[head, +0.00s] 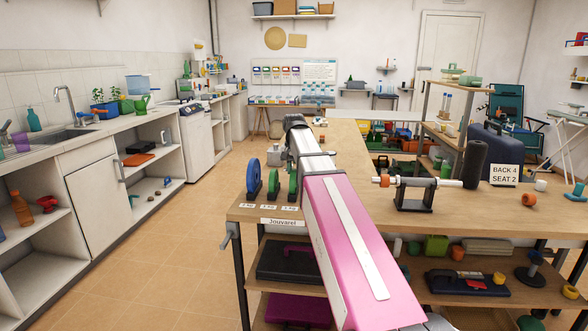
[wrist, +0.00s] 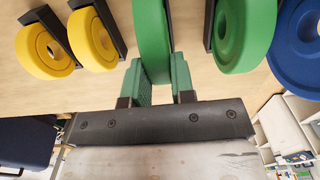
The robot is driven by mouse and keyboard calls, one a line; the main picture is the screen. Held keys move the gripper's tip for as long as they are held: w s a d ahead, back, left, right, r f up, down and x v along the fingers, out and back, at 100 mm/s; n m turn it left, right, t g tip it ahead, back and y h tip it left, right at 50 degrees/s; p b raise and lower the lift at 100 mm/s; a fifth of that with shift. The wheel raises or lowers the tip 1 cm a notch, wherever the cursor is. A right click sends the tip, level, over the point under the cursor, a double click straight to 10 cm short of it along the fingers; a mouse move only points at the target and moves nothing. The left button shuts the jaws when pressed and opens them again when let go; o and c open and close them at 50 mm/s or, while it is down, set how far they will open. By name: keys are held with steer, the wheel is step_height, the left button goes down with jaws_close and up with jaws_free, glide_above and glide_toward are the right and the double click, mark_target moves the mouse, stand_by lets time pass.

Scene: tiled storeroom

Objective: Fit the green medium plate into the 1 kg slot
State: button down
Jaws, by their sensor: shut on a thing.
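In the wrist view my gripper (wrist: 157,78) has its two green fingers shut on a green plate (wrist: 150,40), one on each side of it. A dark upright holder stands right beside this plate; whether the plate is fully seated I cannot tell. Another green plate (wrist: 243,35) stands to its right, then a blue plate (wrist: 298,45). Two yellow plates (wrist: 40,47) (wrist: 93,40) stand to its left. In the head view the blue plate (head: 252,176) and two green plates (head: 273,183) (head: 293,187) stand behind small labels (head: 268,207), too small to read surely. My arm hides the yellow plates and my fingers.
The plates stand near the front left edge of a wooden bench (head: 350,150). To the right are a dark stand with a bar (head: 413,192), a black cylinder (head: 475,163), a blue case (head: 494,150) and a sign (head: 504,175). Shelves with boxes lie under the bench top.

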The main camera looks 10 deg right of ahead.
steer(key=shift+f, duration=0.1)
steer(key=c, duration=0.9)
jaws_free()
step_height(320, 180, up, 11)
steer(key=shift+f, duration=0.1)
